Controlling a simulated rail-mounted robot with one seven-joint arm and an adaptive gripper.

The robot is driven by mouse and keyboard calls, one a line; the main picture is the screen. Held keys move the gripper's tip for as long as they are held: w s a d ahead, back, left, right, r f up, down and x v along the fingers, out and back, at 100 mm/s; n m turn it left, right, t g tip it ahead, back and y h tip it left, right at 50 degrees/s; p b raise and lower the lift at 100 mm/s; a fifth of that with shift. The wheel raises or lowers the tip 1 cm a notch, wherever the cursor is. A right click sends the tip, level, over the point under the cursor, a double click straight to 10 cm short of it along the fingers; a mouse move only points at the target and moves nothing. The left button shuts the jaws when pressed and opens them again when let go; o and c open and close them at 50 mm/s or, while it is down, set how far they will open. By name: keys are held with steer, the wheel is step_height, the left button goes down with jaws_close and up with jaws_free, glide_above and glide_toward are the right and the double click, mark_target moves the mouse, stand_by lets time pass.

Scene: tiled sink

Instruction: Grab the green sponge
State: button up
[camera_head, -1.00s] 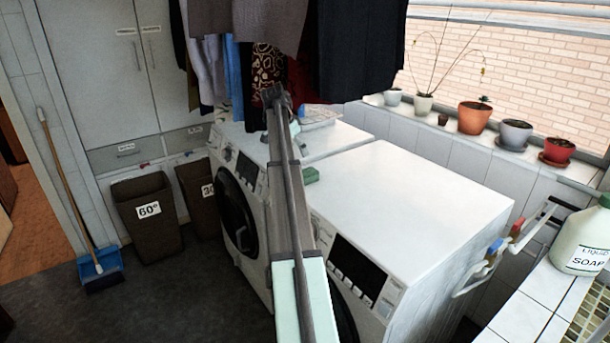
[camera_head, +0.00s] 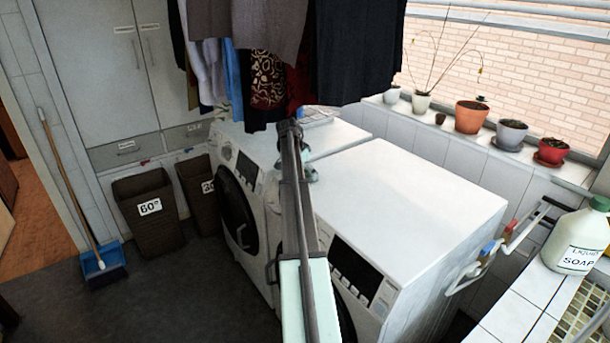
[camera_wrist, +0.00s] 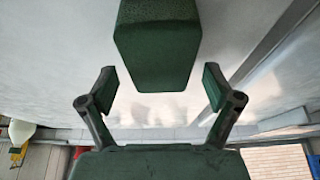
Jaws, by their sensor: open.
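The green sponge (camera_wrist: 157,45) is a dark green block at the top middle of the wrist view, against a pale surface. My gripper (camera_wrist: 160,88) is open, with its two fingers apart. The sponge's near end lies close to the gap between the fingertips, and I see no finger closed on it. In the head view, my arm reaches over the white washing machines (camera_head: 400,190), and the sponge's place on top of them is mostly hidden by the arm and gripper.
Clothes (camera_head: 355,50) hang just above the arm's far end. Potted plants (camera_head: 472,116) line the window sill. A liquid soap bottle (camera_head: 578,240) stands on the tiled counter at right. Most of the near machine's top is clear.

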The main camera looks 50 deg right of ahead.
steer(key=shift+d+f, duration=0.25)
steer(key=shift+f, duration=0.3)
steer(key=c, duration=0.9)
steer(key=shift+c, duration=0.2)
